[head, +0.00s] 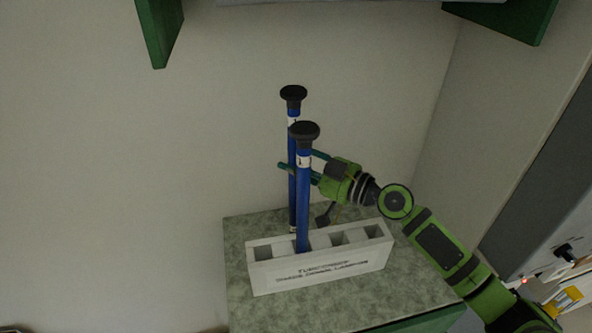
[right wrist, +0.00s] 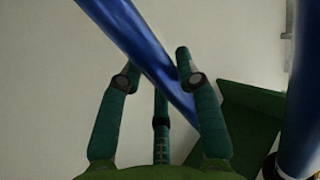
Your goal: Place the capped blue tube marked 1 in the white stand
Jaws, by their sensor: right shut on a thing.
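Two blue tubes with black caps show in the head view. The front tube (head: 303,205) stands upright in a middle opening of the white stand (head: 270,278). The rear tube (head: 292,185) is upright just behind it, with its lower end near the stand's back edge; I cannot tell whether it touches anything there. Both have white labels near the top, too small to read surely. My right gripper (head: 299,160) is shut on the rear tube, partly hidden by the front one. In the right wrist view the held tube (right wrist: 150,50) slants between the fingers (right wrist: 157,68). My left gripper is not in view.
The stand has several square openings and sits on a speckled green-grey counter (head: 240,235) against the wall. Another blue tube (right wrist: 305,90) shows at the right edge of the right wrist view. A grey cabinet (head: 545,180) stands at the right.

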